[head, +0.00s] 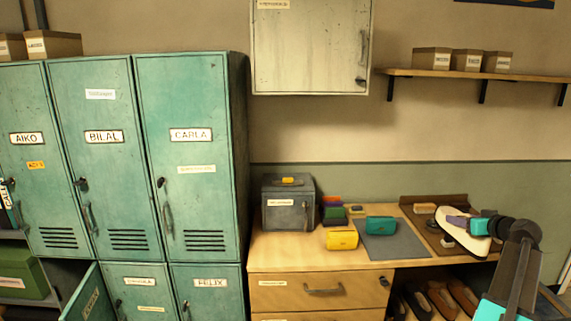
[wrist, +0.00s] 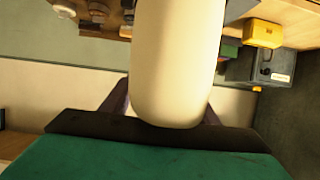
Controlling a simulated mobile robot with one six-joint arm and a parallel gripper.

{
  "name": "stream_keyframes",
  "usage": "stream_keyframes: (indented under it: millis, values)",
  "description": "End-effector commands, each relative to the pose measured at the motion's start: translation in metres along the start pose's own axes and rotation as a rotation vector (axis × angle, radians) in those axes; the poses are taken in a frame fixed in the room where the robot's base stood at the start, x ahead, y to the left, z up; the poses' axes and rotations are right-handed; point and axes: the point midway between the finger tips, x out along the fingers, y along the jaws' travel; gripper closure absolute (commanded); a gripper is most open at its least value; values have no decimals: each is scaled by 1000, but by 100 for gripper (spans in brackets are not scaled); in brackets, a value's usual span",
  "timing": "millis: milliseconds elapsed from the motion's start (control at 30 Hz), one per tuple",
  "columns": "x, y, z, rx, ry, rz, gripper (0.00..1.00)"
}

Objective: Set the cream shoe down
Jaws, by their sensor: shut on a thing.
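I cannot tell the shoe's exact height above the bench.
A grey mat (head: 400,244) holds a teal case (head: 380,226). Beside it on the bench are a yellow case (head: 342,240), stacked coloured cases (head: 334,214) and a grey metal box (head: 288,212). Several shoes (head: 440,300) stand under the bench. Green lockers (head: 190,130) stand left.

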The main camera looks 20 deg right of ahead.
Motion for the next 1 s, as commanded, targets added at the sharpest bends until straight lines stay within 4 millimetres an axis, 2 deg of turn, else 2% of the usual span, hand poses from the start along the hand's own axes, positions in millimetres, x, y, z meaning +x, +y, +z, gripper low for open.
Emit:
stream_keyframes:
  millis: [500, 1000]
  values:
    - [66, -137, -1, -21, 2, -49, 77]
    - [105, -274, 1, -40, 3, -95, 77]
